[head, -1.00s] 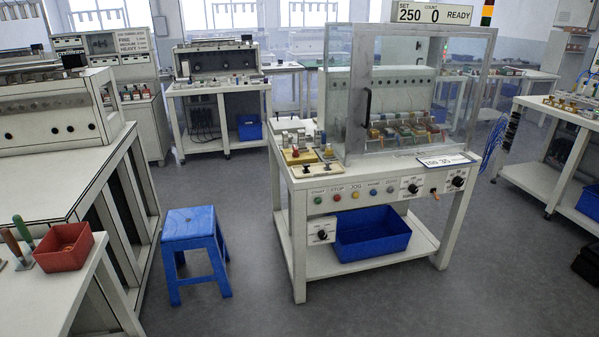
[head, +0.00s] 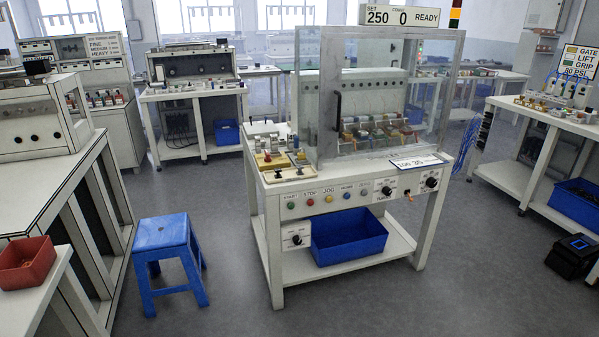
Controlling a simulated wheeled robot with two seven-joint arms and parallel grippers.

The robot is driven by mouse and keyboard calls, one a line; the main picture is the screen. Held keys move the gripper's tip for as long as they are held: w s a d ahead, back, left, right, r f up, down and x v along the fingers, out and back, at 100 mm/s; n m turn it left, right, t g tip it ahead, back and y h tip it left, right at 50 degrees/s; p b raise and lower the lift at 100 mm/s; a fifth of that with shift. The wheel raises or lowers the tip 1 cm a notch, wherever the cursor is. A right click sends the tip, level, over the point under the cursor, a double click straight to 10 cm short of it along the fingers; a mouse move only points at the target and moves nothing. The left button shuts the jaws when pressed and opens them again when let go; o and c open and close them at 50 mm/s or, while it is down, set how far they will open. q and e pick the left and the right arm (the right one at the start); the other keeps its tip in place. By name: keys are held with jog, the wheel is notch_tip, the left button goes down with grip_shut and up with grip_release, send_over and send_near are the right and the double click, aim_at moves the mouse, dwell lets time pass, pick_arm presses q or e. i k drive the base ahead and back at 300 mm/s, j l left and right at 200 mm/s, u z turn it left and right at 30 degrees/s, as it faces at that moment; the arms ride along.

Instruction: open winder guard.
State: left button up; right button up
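The winder (head: 345,200) is a white machine bench in the middle of the head view. Its guard (head: 380,95) is a clear panel box in a grey metal frame on the bench top. A black vertical handle (head: 338,112) sits on the guard's front, left of its middle. The front panel stands across the row of coloured parts (head: 375,130) inside, so the guard looks closed. A display above it (head: 400,16) reads 250, 0, READY. Neither of my grippers shows in this view.
A blue stool (head: 166,255) stands on the floor left of the winder. A white bench (head: 60,190) and a red bin (head: 28,262) are at the left. Another bench (head: 550,120) is at the right, with a black box (head: 574,256) on the floor. The floor in front is clear.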

aim_at(334, 51)
jog(key=i+l+u, duration=0.1)
jog(key=i, duration=0.3)
jog(key=i+l+u, duration=0.1)
jog(key=i+l, duration=0.25)
jog(key=i, duration=0.05)
